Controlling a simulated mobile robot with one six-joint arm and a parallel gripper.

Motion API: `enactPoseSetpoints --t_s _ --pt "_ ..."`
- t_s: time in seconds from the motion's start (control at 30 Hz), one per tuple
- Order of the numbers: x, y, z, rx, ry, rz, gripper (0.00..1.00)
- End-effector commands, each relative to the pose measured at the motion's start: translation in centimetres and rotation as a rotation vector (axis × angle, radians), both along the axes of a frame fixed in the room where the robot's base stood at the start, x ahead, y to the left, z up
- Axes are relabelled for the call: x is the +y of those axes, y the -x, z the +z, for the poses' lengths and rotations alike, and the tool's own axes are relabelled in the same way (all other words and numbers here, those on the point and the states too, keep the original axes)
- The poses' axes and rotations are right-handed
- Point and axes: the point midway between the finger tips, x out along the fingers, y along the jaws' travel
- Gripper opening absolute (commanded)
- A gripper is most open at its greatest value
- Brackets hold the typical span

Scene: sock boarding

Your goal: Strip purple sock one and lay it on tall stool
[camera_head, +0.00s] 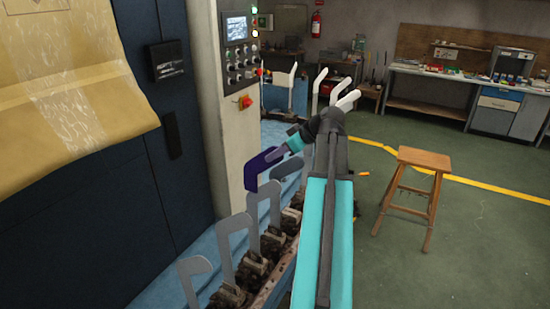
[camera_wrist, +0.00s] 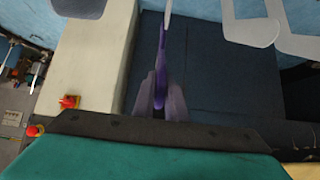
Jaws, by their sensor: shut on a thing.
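The purple sock (camera_head: 262,165) hangs flat, with its toe end pointing down, left of my arm and near the row of grey boards. My gripper (camera_head: 284,152) is shut on the sock at its upper right end. In the wrist view the sock (camera_wrist: 162,58) shows edge-on as a thin strip between the fingers of my gripper (camera_wrist: 160,98). A pale board edge (camera_wrist: 168,14) meets or overlaps its far end; I cannot tell whether the sock is around it. The tall stool (camera_head: 424,159) stands on the right with a bare wooden seat.
Grey leg-shaped boards (camera_head: 234,224) stand in a row on the machine (camera_head: 262,285) below the sock. A control panel column (camera_head: 236,150) rises close to the left. White boards (camera_head: 348,98) stand beyond my arm. Green floor around the stool is clear.

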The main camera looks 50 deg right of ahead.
Motion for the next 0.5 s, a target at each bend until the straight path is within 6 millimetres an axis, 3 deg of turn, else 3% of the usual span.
enactPoseSetpoints --t_s 0.5 --pt "0.0 0.0 3.2 -0.001 0.0 -0.001 0.0"
